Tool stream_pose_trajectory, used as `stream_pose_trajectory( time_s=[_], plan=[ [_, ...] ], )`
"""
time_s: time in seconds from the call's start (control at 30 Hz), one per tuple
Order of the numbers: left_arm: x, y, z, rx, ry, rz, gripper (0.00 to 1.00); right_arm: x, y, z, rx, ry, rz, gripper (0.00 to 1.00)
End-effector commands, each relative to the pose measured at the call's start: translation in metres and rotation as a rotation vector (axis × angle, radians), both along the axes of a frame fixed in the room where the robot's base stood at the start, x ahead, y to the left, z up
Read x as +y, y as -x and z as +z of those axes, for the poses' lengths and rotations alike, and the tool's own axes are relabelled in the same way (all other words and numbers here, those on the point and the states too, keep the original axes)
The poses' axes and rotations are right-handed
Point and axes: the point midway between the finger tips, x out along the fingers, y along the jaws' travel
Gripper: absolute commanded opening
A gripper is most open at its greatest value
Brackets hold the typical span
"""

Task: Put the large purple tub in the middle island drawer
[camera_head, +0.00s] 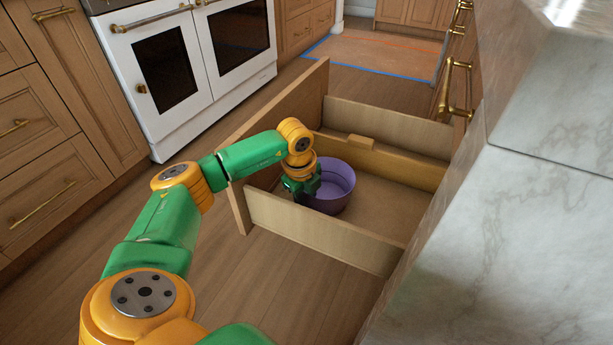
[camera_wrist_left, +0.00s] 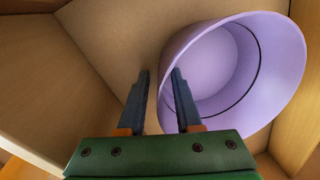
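The large purple tub (camera_head: 336,188) is inside the pulled-out island drawer (camera_head: 325,236), near its front left part and mouth up. In the left wrist view the tub (camera_wrist_left: 262,60) fills the right side, with its empty inside showing. My left gripper (camera_head: 303,186) reaches down into the drawer at the tub's left side. In the left wrist view its fingers (camera_wrist_left: 160,75) are apart, with a clear gap between them. The right finger overlaps the tub's near wall and the left finger is outside it. Contact with the wall cannot be told. My right gripper is not in view.
A wooden divider (camera_head: 385,163) runs across the drawer behind the tub. Drawer floor (camera_head: 375,207) is bare to the tub's right. The marble island (camera_head: 510,235) stands at right, a white oven (camera_head: 190,65) at back left. Wood floor is clear between.

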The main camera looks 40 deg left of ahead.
Motion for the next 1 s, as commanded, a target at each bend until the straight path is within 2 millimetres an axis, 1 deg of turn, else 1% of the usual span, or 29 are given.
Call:
stream_pose_trajectory(
  time_s=[0.17,0.23,0.27,0.37,0.47,0.6,0.7,0.83,1.0],
  plan=[
    [0.000,0.000,0.001,0.000,0.000,0.000,0.33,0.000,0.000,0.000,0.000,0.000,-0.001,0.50],
    [0.000,0.000,0.005,-0.001,0.000,0.000,0.33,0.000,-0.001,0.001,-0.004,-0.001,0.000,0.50],
    [0.000,0.000,0.008,-0.001,0.000,0.000,0.33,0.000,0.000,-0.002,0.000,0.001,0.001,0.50],
    [0.001,0.002,0.025,-0.004,-0.001,0.001,0.33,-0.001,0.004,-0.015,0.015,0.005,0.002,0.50],
    [0.001,0.005,0.048,-0.003,0.000,-0.001,0.33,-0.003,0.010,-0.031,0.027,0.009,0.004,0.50],
    [0.001,0.009,0.078,-0.003,-0.001,0.000,0.33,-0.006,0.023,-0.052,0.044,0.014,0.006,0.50],
    [0.001,0.012,0.098,-0.003,-0.001,0.000,0.33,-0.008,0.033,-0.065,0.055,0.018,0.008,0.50],
    [0.001,0.015,0.116,-0.002,0.000,0.000,0.33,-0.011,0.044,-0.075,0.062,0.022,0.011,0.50],
    [0.001,0.017,0.122,0.000,0.000,0.000,0.33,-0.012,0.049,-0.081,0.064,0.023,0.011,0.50]
  ],
)
